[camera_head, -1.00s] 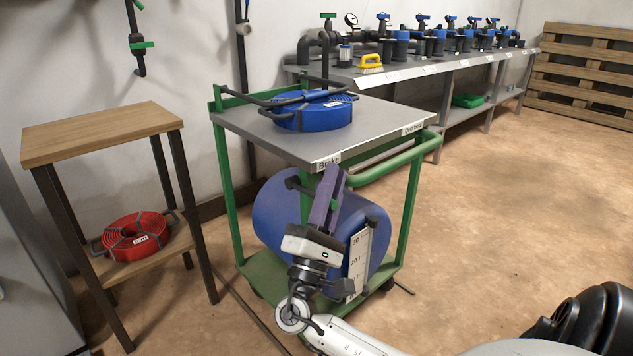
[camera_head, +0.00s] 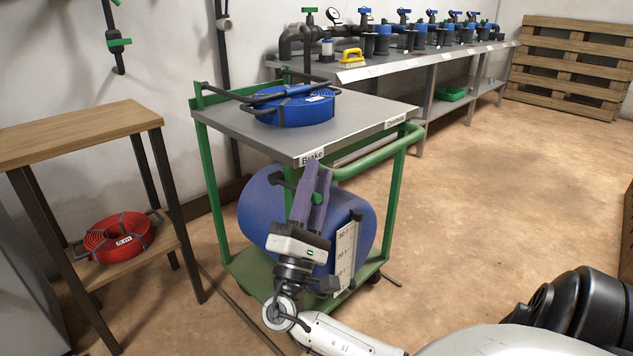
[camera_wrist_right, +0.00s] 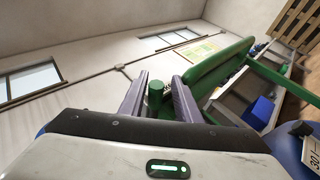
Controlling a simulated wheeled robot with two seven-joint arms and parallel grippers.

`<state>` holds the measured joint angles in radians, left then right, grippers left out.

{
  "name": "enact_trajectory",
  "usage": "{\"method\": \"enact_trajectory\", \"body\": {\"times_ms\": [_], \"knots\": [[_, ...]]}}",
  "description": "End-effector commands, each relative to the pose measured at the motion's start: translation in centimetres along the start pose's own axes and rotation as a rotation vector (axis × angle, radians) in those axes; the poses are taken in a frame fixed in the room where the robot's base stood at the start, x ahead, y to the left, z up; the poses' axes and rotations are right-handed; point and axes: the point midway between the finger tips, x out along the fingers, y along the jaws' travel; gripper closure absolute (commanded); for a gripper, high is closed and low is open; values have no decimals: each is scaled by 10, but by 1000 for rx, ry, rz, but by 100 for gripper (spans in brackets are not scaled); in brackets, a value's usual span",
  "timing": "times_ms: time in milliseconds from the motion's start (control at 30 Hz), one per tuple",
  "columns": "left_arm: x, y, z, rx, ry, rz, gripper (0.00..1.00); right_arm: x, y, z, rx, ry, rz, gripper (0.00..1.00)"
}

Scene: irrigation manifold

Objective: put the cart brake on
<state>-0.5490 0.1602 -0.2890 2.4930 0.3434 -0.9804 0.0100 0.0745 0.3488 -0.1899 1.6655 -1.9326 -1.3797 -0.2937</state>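The green cart (camera_head: 207,170) has a grey top, and a "Brake" label (camera_head: 312,157) is on its front corner. My left gripper is not in view.
A blue hose coil (camera_head: 290,108) lies on the cart top and a blue drum (camera_head: 257,210) below. A wooden stand (camera_head: 75,133) with a red hose coil (camera_head: 120,238) is at left. A manifold bench (camera_head: 380,66) runs behind. Floor to the right is clear.

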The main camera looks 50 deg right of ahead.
Motion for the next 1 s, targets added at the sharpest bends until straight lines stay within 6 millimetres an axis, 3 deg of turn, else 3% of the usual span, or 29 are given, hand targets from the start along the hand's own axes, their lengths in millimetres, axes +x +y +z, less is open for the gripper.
{"method": "enact_trajectory", "body": {"times_ms": [333, 800, 1000], "knots": [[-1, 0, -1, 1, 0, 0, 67, -5, -1, 1, -3, -4, -3, 67], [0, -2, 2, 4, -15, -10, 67, -89, 0, 0, -2, 0, -2, 67], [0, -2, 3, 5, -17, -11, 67, -102, 0, 0, 0, -1, 0, 67]]}}
